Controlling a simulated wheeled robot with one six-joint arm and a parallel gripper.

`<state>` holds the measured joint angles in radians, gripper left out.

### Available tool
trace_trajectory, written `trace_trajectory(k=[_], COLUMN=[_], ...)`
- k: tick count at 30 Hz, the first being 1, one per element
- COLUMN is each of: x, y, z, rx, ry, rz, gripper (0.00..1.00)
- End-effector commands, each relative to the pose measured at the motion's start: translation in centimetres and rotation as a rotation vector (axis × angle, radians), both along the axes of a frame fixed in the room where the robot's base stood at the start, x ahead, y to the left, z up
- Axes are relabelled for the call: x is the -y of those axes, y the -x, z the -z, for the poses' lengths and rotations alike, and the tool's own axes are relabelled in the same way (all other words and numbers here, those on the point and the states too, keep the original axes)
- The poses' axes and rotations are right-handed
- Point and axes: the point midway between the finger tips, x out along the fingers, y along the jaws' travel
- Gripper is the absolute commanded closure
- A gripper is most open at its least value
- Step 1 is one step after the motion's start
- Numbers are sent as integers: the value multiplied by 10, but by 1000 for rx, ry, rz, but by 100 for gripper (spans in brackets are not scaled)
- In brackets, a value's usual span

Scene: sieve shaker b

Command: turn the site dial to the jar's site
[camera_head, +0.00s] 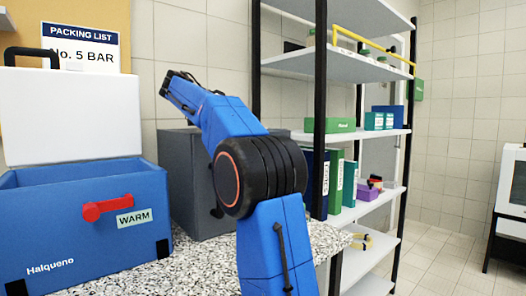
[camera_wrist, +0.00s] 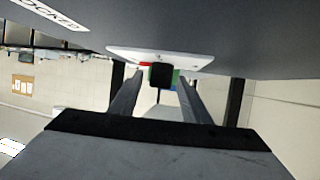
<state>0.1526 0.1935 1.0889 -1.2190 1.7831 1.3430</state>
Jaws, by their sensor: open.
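In the wrist view a small black knob (camera_wrist: 162,76), which looks like the site dial, sticks out from a white plate (camera_wrist: 195,60) on a dark grey face. A red patch and a green patch show beside the knob; no site marks are readable. My gripper (camera_wrist: 160,88) is open, with one finger on each side of the knob in that view. I cannot tell whether the fingers touch it. In the head view my gripper (camera_head: 178,90) is partly seen at the end of my arm, above a grey cabinet (camera_head: 183,185).
A blue cool box (camera_head: 70,215) marked WARM, its white lid (camera_head: 70,115) raised, stands left on the speckled counter (camera_head: 190,262). A shelf rack (camera_head: 345,65) with binders and boxes stands right.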

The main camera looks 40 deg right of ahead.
Motion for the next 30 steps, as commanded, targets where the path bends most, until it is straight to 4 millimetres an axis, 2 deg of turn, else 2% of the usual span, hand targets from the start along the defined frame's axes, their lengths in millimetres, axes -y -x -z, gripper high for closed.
trace_trajectory(k=[30], x=[1], y=[3], z=[0], rx=[2], ry=[0], rz=[-679], gripper=[57])
